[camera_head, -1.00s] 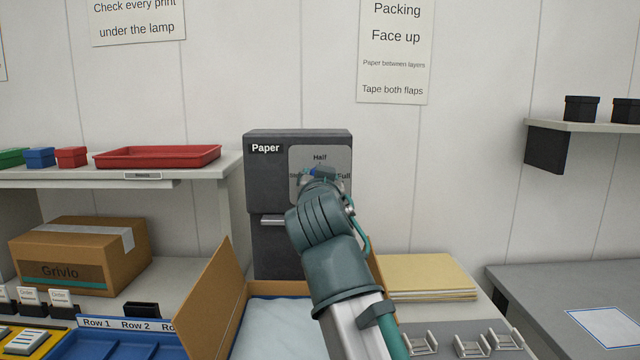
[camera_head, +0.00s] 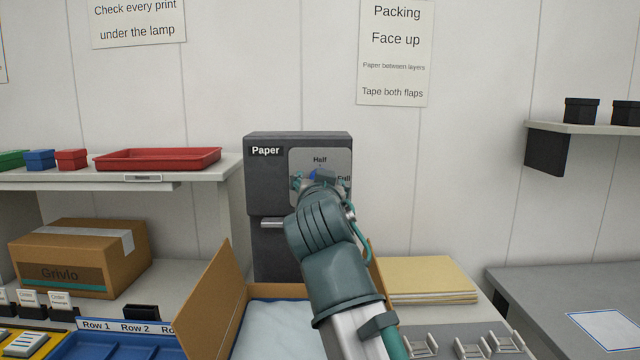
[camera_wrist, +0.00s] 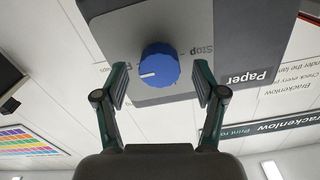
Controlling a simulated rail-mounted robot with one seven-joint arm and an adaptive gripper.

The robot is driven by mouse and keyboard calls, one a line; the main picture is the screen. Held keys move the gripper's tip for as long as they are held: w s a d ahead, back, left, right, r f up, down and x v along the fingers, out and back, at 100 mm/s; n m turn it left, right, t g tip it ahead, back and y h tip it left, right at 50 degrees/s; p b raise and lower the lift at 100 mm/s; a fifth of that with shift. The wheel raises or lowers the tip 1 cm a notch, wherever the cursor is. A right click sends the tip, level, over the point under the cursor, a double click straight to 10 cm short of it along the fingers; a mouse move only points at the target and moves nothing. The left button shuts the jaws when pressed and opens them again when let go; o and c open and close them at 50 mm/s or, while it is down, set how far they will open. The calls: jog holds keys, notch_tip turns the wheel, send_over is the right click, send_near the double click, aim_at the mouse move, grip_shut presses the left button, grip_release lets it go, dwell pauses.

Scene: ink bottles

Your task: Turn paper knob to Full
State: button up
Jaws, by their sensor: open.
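The dark paper dispenser (camera_head: 268,180) stands against the wall, with a light grey dial plate on its front. In the head view its "Half" label shows at the top and "Full" at the right, partly covered. The blue paper knob (camera_wrist: 158,66) sits on that plate; a bit of it (camera_head: 314,174) shows behind my gripper in the head view. In the wrist view its white pointer line points left, away from "Stop" on the right. My gripper (camera_wrist: 161,84) is open, its fingers on either side of the knob with gaps visible.
An open cardboard box (camera_head: 212,305) with pale lining lies below my arm. A paper stack (camera_head: 430,278) is to its right. A red tray (camera_head: 158,158) rests on the left shelf. A blue row tray (camera_head: 120,345) is at lower left.

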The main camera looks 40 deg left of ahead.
jog(key=v, duration=1.1)
